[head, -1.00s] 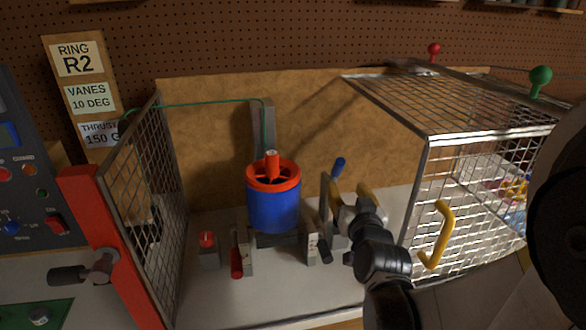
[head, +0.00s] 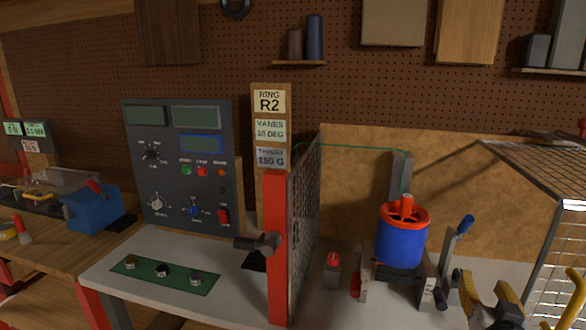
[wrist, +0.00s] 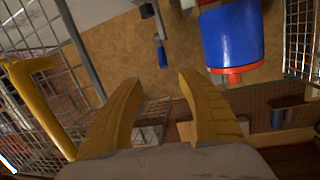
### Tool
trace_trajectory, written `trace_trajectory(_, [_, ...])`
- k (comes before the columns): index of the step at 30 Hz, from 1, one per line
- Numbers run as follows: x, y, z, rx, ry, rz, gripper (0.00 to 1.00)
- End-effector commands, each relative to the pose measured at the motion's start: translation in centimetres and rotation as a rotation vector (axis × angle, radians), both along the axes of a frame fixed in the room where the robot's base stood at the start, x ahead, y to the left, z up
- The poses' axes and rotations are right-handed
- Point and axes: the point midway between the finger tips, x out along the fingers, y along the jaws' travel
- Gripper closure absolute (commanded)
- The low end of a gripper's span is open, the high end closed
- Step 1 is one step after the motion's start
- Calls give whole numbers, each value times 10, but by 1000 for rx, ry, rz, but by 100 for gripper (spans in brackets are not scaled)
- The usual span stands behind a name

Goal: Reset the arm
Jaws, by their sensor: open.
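My gripper (head: 484,288) is at the lower right of the head view, its yellow fingers apart and nothing between them. It is in front of and to the right of the blue ducted rotor (head: 401,243) with its red-orange rim. In the wrist view my gripper (wrist: 160,80) shows two spread fingers with a gap between them. The blue duct (wrist: 232,35) appears there beyond the right finger, apart from it. A blue-handled lever (head: 464,226) stands beside the rotor, and its handle also shows in the wrist view (wrist: 162,55).
A mesh guard with a red post (head: 277,250) stands left of the rotor. A mesh cage (head: 560,250) with a yellow handle (wrist: 45,110) is close to my gripper. The control panel (head: 180,165) and a green strip with knobs (head: 165,277) are farther left.

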Motion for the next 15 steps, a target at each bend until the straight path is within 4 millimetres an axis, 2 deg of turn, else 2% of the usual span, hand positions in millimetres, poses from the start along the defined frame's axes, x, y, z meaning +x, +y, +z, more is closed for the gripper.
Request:
trace_trajectory(7, [11, 54, -12, 45, 144, 129, 54])
trace_trajectory(11, [9, 86, -19, 66, 236, 198, 54])
trace_trajectory(15, [-3, 126, -27, 88, 362, 282, 54])
